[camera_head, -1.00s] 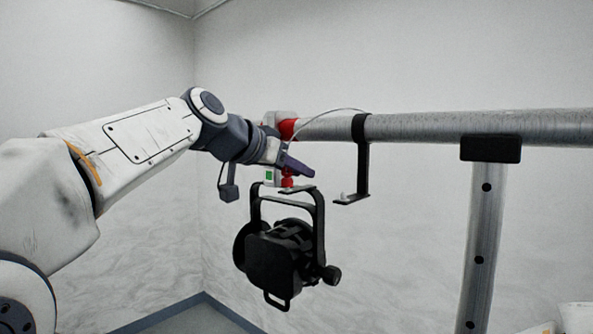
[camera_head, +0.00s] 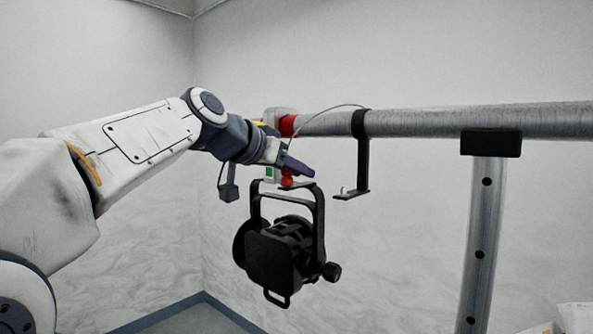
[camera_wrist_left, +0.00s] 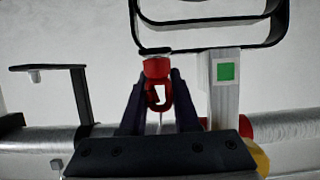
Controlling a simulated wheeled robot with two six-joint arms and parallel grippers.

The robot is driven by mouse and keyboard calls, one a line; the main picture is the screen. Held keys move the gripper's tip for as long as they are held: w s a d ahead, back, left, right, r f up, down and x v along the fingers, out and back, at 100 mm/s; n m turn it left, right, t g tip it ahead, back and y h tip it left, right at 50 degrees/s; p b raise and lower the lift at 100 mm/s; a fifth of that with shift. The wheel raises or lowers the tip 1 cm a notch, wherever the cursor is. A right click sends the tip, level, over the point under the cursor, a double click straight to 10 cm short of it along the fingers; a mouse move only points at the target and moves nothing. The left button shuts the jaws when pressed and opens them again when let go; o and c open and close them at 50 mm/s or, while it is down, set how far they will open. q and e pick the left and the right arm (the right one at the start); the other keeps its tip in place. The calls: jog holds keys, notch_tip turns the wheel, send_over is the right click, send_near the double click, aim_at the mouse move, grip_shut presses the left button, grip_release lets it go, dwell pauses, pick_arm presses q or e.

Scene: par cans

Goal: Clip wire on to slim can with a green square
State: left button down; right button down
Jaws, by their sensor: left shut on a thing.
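The black slim can (camera_head: 272,261) hangs below the pipe (camera_head: 430,124), under a white clamp body with a green square (camera_head: 269,173). The green square (camera_wrist_left: 226,72) also shows clearly in the left wrist view. My left gripper (camera_head: 298,168) is at the top of the can's yoke, just right of the green square. In the left wrist view, its two dark fingers (camera_wrist_left: 158,104) are shut on a red clip (camera_wrist_left: 156,70) with a hook-like loop, close against the yoke top. A thin grey wire (camera_head: 325,110) arcs over the pipe. Whether the clip holds the yoke, I cannot tell.
A black hook-shaped bracket (camera_head: 361,160) hangs empty from the pipe, right of the can. A perforated metal upright (camera_head: 481,240) supports the pipe further right. Red parts (camera_head: 287,126) sit on the pipe by the clamp. Space below the can is clear.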

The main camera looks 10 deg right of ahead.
pick_arm(q)
jog(key=c, duration=0.6)
grip_release()
jog(key=shift+o, duration=0.2)
jog(key=b+v, duration=0.2)
jog(key=v, duration=0.8)
jog(key=shift+a+r+b, duration=0.15)
jog(key=shift+a+b, duration=0.05)
jog(key=shift+b, duration=0.15)
